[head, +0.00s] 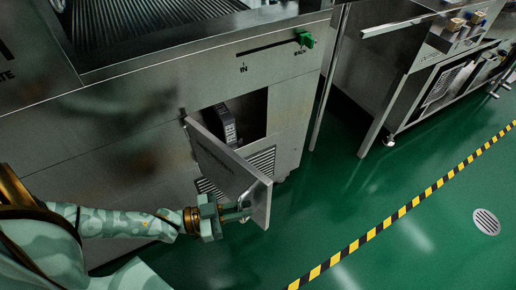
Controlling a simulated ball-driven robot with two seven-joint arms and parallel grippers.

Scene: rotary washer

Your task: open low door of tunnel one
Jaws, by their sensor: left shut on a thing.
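The low door (222,165) is a grey metal panel on the front of the steel washer tunnel (135,121). It is swung partly open, hinged at its left side, and stands out from the housing. Behind it, a dark compartment (252,115) with a box-like device inside is visible. My left gripper (240,210) is at the free right edge of the door, low down, and is shut on the door's handle, which is mostly hidden by the fingers. My right gripper is not in view.
A green slider (304,39) sits on the housing's upper front. A second steel machine (420,70) stands at the right. The green floor (370,190) is clear, with a yellow-black stripe (400,212) and a round drain (486,221).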

